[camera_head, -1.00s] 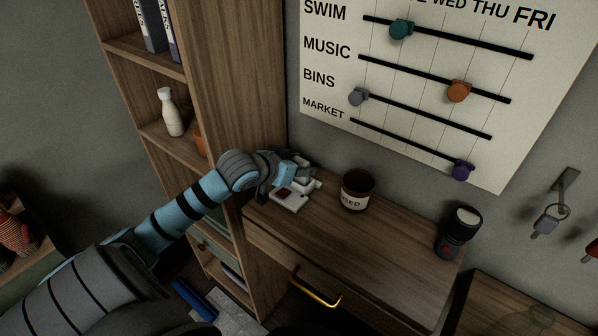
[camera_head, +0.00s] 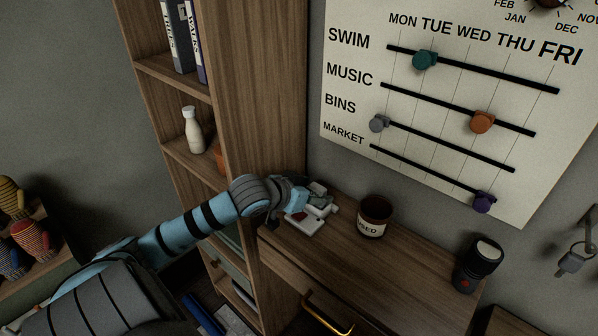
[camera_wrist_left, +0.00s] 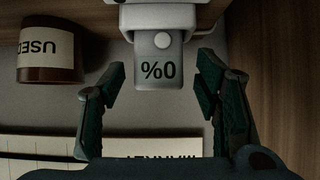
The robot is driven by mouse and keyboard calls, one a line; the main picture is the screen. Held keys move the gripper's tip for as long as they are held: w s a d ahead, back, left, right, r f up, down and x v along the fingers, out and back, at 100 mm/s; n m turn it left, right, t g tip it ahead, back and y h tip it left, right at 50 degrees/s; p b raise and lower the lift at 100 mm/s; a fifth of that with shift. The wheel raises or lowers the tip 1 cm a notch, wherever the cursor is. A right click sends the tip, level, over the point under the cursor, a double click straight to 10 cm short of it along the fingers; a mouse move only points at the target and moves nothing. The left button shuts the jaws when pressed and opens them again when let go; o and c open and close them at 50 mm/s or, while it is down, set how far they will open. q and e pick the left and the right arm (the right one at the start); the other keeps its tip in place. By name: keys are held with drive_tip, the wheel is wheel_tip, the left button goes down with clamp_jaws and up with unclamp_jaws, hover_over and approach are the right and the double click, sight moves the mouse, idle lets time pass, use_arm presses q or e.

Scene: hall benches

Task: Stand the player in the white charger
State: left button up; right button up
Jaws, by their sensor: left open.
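My left gripper (camera_head: 311,205) is at the desk's left end in the head view. In the left wrist view its two dark fingers (camera_wrist_left: 161,67) are open, with one on each side of a grey slab marked 0% (camera_wrist_left: 160,72), apart from it. The slab, seemingly the player, has a pale round button and appears upside down. It meets a white block (camera_wrist_left: 150,15), seemingly the charger; how it is seated I cannot tell. In the head view, a white piece with a red patch (camera_head: 304,226) lies by the gripper, partly hidden. My right gripper is not in view.
A dark cup labelled USED (camera_head: 374,217) stands right of the gripper, and a black torch-like object (camera_head: 478,264) stands farther right. The desk (camera_head: 405,262) is bare between them. A tall shelf (camera_head: 255,90) rises at the left, and a slider chart (camera_head: 440,110) hangs behind.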

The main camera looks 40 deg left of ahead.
sight(315, 191)
use_arm(q)
drive_tip(key=p+v, duration=0.2)
drive_tip(key=v, duration=0.2)
drive_tip(key=shift+s+r, duration=0.15)
drive_tip(key=shift+r, duration=0.2)
drive_tip(key=p+v, duration=0.5)
drive_tip(key=p, duration=0.1)
drive_tip(key=shift+s+p, duration=0.25)
drive_tip(key=shift+p, duration=0.05)
